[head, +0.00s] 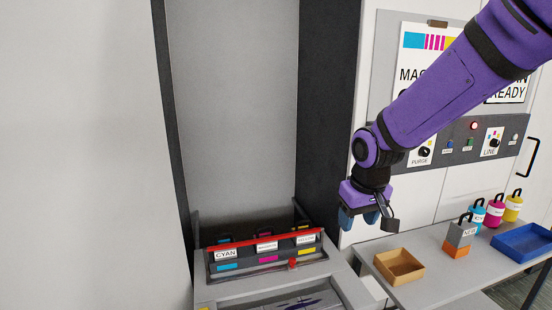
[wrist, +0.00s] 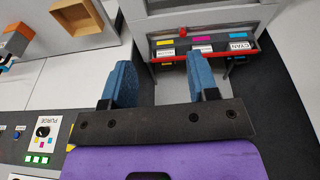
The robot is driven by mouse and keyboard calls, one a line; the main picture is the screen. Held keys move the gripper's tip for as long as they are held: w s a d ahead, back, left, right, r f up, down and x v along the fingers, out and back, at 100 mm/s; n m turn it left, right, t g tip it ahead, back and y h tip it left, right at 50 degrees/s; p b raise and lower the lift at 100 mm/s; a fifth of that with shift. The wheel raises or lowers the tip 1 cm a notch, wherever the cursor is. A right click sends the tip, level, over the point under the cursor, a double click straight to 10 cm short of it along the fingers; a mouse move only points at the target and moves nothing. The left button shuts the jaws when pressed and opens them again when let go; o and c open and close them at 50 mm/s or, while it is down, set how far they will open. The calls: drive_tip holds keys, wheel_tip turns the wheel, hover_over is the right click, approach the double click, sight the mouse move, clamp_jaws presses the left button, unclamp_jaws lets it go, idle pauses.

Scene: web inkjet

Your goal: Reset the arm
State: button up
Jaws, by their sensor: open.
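My purple arm reaches in from the upper right in the head view. My gripper (head: 367,217) hangs in the air to the right of the ink station, left of the wall panel. In the wrist view my gripper (wrist: 160,82) shows two blue fingers wide apart, with nothing between them. It touches nothing that I can see.
The ink station (head: 268,262) has cyan, magenta and yellow labels and a red bar. A side table holds an empty tan tray (head: 399,265), a grey and orange block (head: 458,238), coloured bottles (head: 494,213) and a blue tray (head: 524,245). A control panel (head: 465,142) is behind.

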drive_tip(key=s+d+r+m+t, duration=0.1)
drive_tip(key=s+d+r, duration=0.3)
drive_tip(key=s, duration=0.3)
drive_tip(key=s+d+r+m+t, duration=0.1)
drive_tip(key=s+d+r, duration=0.3)
drive_tip(key=s, duration=0.4)
drive_tip(key=s+d+r+m+t, duration=0.1)
drive_tip(key=s+d+r, duration=0.3)
drive_tip(key=s, duration=0.3)
drive_tip(key=shift+s+d+r, duration=0.15)
drive_tip(key=shift+d+r, duration=0.2)
drive_tip(key=shift+r, duration=0.45)
drive_tip(key=shift+c, duration=0.2)
